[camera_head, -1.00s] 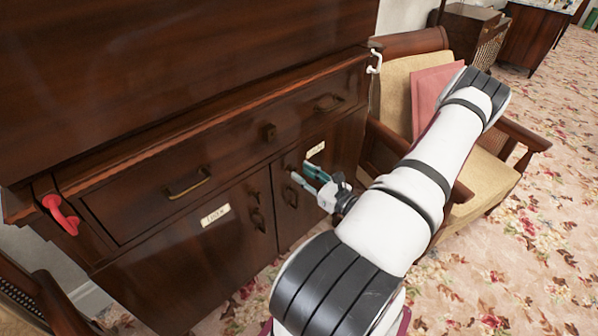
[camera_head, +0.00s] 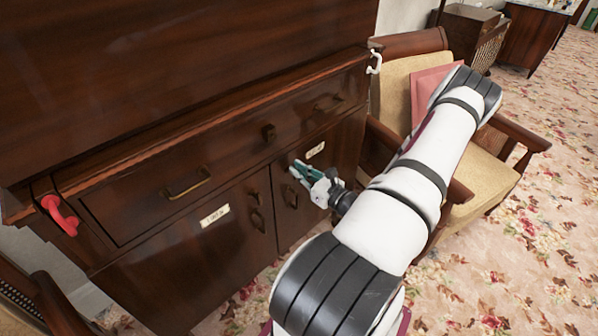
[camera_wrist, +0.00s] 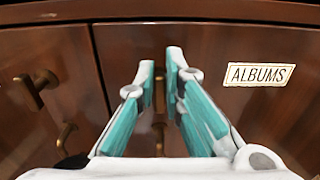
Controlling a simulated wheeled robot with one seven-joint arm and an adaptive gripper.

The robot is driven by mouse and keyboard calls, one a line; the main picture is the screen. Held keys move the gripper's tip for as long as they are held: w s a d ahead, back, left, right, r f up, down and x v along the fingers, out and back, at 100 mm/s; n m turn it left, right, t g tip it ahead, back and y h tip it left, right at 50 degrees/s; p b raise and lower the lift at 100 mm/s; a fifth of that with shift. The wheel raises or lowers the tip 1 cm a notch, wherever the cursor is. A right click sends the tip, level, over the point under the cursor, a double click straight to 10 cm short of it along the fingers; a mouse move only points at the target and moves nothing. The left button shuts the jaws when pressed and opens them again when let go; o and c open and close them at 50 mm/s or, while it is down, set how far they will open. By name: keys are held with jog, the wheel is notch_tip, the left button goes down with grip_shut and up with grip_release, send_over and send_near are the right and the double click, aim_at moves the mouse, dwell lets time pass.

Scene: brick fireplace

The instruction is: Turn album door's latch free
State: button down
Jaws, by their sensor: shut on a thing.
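The album door (camera_head: 335,175) is the right-hand door of the dark wood cabinet, and its ALBUMS label (camera_wrist: 259,75) is readable in the wrist view. My gripper (camera_head: 297,170) is at the upper left of this door. In the wrist view its teal fingers (camera_wrist: 168,82) are closed in on the brass latch (camera_wrist: 159,90), which shows in the narrow gap between the tips. The fingers mostly hide the latch in the head view. A brass pull (camera_wrist: 159,132) shows below it between the fingers. The door is shut.
The left door has its own latch (camera_wrist: 36,88), pull (camera_wrist: 66,134) and label (camera_head: 215,216). A drawer with brass handles (camera_head: 187,187) is above. A cushioned armchair (camera_head: 400,85) stands close to the right of the cabinet. Red (camera_head: 61,215) and white (camera_head: 375,62) hooks are on the cabinet's ends.

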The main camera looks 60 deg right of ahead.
jog(key=m, duration=0.2)
jog(key=m+p, duration=0.1)
jog(key=m, duration=0.1)
jog(key=shift+s+d, duration=0.1)
jog(key=shift+d, duration=0.25)
jog(key=m, duration=0.1)
jog(key=m+p, duration=0.1)
jog(key=m, duration=0.2)
jog(key=shift+s+d+f+m, duration=0.1)
jog(key=shift+d+f+m, duration=0.2)
jog(key=shift+d, duration=0.05)
jog(key=m, duration=0.3)
jog(key=m+p, duration=0.1)
jog(key=shift+d+f+m, duration=0.2)
jog(key=shift+f+m, duration=0.1)
jog(key=m, duration=0.2)
jog(key=f+m, duration=0.1)
jog(key=m, duration=0.1)
jog(key=shift+d+m, duration=0.1)
jog(key=shift+m, duration=0.2)
jog(key=c, duration=1.7)
grip_release()
jog(key=shift+s, duration=0.1)
